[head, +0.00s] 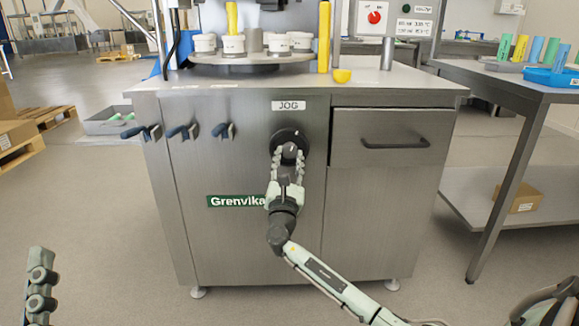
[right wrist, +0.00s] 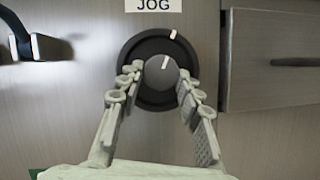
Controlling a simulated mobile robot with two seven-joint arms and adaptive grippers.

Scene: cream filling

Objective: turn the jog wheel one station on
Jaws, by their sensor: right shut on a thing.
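The jog wheel (head: 285,136) is a round black dial on the steel cabinet front, under the JOG label (head: 288,105). In the right wrist view the wheel (right wrist: 150,98) has a white mark at its top, slightly right, and a grey hub knob (right wrist: 161,72) with its own white mark. My right gripper (head: 290,156) is shut on the hub knob, with one finger on each side (right wrist: 160,80). Above, a round turntable (head: 250,68) carries several white pots (head: 233,45). My left gripper (head: 40,285) shows partly at the lower left, away from the cabinet; its opening is unclear.
Blue-grey handles (head: 183,132) stick out on the cabinet's left. A drawer (head: 393,127) with a dark handle is right of the wheel. Yellow posts (head: 324,38) and a small yellow bowl (head: 341,76) are on top. A side table (head: 510,80) stands right. The floor in front is clear.

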